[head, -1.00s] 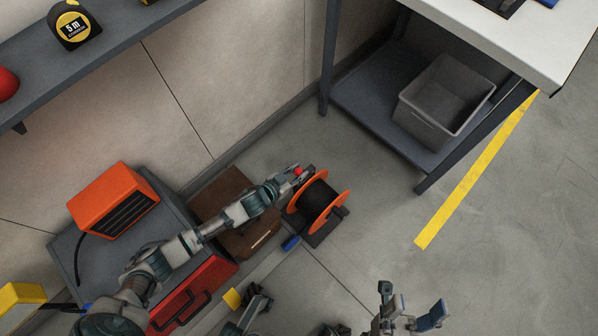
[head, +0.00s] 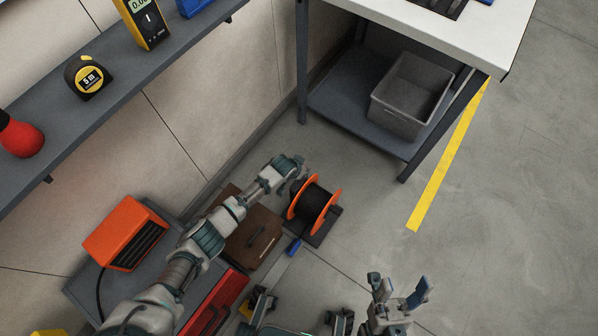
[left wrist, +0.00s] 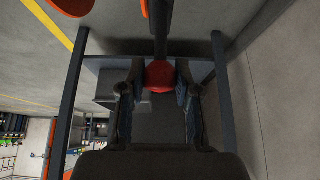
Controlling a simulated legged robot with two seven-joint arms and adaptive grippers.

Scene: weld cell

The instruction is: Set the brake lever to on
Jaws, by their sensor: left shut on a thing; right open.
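The cable reel (head: 314,203) has orange flanges and dark cable and stands on a dark base on the floor. My left gripper (head: 298,168) is at its upper left edge in the head view. In the left wrist view my left gripper (left wrist: 158,95) is shut on the red knob (left wrist: 158,75) of the brake lever, whose dark shaft (left wrist: 160,30) runs up from it. The gripper hides the knob in the head view. Whether the lever stands at on or off cannot be told. My right gripper (head: 400,290) is open and empty at the bottom right.
A brown case (head: 240,230), a blue-handled tool (head: 293,247), an orange heater-like box (head: 125,235) and a red toolbox (head: 222,300) lie left of and below the reel. A bench with a grey bin (head: 410,95) is above right. The floor at right is clear.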

